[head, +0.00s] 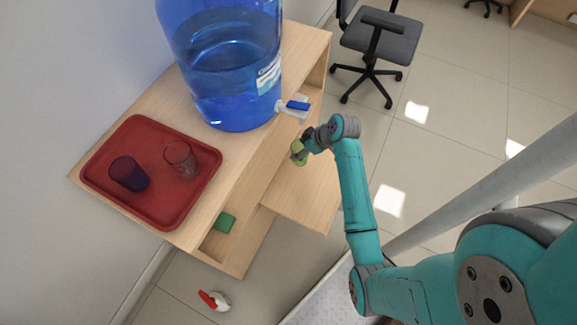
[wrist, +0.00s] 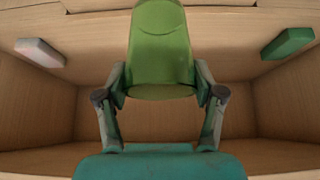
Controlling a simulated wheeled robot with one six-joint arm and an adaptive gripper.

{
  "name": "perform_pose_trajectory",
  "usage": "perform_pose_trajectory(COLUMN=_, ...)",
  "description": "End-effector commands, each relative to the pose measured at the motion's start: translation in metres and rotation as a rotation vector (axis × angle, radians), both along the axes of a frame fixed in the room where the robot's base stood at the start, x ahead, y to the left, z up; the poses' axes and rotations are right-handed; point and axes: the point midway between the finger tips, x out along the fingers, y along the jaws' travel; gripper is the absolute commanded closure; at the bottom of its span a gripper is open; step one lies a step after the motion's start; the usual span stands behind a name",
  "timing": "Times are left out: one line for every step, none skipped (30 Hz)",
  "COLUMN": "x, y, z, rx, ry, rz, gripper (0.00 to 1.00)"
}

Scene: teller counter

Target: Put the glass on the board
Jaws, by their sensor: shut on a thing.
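My gripper (head: 304,149) is shut on a green thing (head: 298,153) in front of the open side of the wooden stand. In the wrist view the green thing (wrist: 160,50) is smooth and tapered, held between both fingers (wrist: 161,97); I cannot tell whether it is a glass. Two glasses stand on a red tray (head: 150,212) on the stand's top: a dark blue one (head: 128,174) and a clear one (head: 181,159). My gripper is apart from both, to their right. A flat wooden panel (head: 305,195) juts out below my gripper; I cannot tell whether it is the board.
A large blue water bottle (head: 225,75) with a tap (head: 293,106) stands on the stand, close to my gripper. A green block (head: 225,221) lies in the lower compartment; a pale block (wrist: 40,52) shows in the wrist view. A red-and-white thing (head: 215,300) lies on the floor.

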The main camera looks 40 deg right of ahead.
Motion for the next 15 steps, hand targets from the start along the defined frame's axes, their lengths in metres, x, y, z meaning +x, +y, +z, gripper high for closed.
perform_pose_trajectory(x=-0.001, y=0.000, z=-0.005, rx=0.002, ry=0.003, rz=-0.001, gripper=0.73)
perform_pose_trajectory(x=-0.001, y=0.001, z=-0.010, rx=0.003, ry=0.003, rz=-0.001, gripper=0.73)
perform_pose_trajectory(x=-0.001, y=0.000, z=-0.016, rx=0.003, ry=0.003, rz=-0.001, gripper=0.73)
perform_pose_trajectory(x=-0.001, y=0.001, z=-0.021, rx=0.003, ry=0.003, rz=-0.001, gripper=0.73)
perform_pose_trajectory(x=-0.001, y=0.001, z=-0.027, rx=0.003, ry=0.004, rz=0.000, gripper=0.73)
perform_pose_trajectory(x=-0.001, y=0.000, z=-0.033, rx=0.003, ry=0.003, rz=-0.001, gripper=0.73)
perform_pose_trajectory(x=-0.001, y=0.001, z=-0.038, rx=0.004, ry=0.004, rz=0.000, gripper=0.73)
perform_pose_trajectory(x=0.000, y=0.000, z=-0.042, rx=0.003, ry=0.002, rz=-0.001, gripper=0.73)
perform_pose_trajectory(x=-0.001, y=0.000, z=-0.048, rx=0.003, ry=0.002, rz=0.000, gripper=0.73)
perform_pose_trajectory(x=-0.001, y=0.000, z=-0.051, rx=0.003, ry=0.002, rz=0.000, gripper=0.73)
perform_pose_trajectory(x=0.000, y=0.000, z=-0.053, rx=0.002, ry=0.002, rz=0.000, gripper=0.73)
perform_pose_trajectory(x=0.000, y=0.000, z=-0.055, rx=0.001, ry=0.000, rz=0.000, gripper=0.73)
perform_pose_trajectory(x=0.000, y=0.000, z=-0.057, rx=0.001, ry=0.000, rz=0.000, gripper=0.73)
perform_pose_trajectory(x=0.000, y=0.000, z=-0.059, rx=0.003, ry=0.001, rz=-0.001, gripper=0.73)
perform_pose_trajectory(x=0.000, y=0.000, z=-0.064, rx=0.002, ry=0.002, rz=-0.001, gripper=0.73)
